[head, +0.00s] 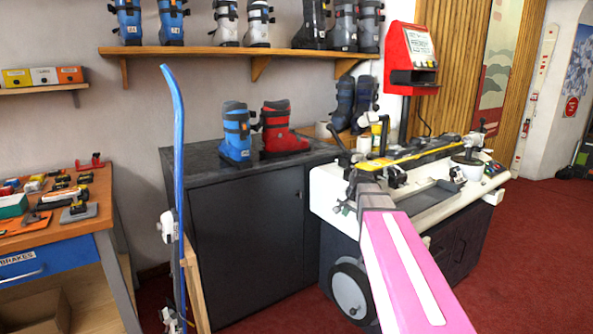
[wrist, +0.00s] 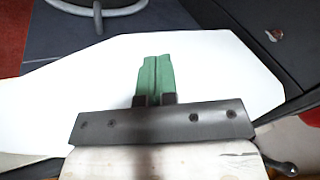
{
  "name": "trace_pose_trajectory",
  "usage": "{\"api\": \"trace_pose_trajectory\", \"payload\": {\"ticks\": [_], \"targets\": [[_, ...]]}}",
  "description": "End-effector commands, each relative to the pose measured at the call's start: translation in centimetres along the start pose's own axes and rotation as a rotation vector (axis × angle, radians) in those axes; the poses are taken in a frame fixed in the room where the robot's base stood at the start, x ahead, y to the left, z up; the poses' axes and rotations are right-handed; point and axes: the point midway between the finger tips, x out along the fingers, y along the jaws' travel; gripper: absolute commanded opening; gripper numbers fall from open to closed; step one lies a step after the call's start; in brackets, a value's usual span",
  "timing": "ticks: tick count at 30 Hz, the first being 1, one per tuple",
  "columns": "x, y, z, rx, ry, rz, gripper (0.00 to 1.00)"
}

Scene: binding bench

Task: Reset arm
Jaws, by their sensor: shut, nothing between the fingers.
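My gripper (wrist: 157,62) shows in the wrist view with its two green fingers pressed together and nothing between them. A white surface (wrist: 85,85) lies behind the fingers; I cannot tell how far below them it is. In the head view my pink arm reaches from the bottom right towards the white-topped binding bench (head: 329,196). The arm covers part of the bench's front, and I cannot make out the fingers in that view.
A dark cabinet (head: 246,241) with a blue boot (head: 236,134) and a red boot (head: 282,128) stands left of the bench. A blue ski (head: 179,160) stands upright before it. A tool table (head: 62,246) is at left. Red carpet (head: 548,250) is clear at right.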

Motion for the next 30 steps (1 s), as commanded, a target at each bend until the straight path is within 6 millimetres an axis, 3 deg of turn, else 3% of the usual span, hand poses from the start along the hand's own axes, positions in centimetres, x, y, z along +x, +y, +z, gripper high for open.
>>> {"api": "trace_pose_trajectory", "payload": {"ticks": [1, 9, 18, 23, 30], "targets": [[1.3, 1.6, 2.2, -0.038, -0.021, 0.028, 0.00], [6.7, 8.3, 10.9, -0.266, -0.137, 0.153, 0.00], [9.9, 14.9, 19.3, -0.495, -0.271, 0.252, 0.00], [10.4, 16.4, 21.3, -0.556, -0.309, 0.273, 0.00], [10.6, 16.7, 21.6, -0.570, -0.317, 0.278, 0.00]]}}
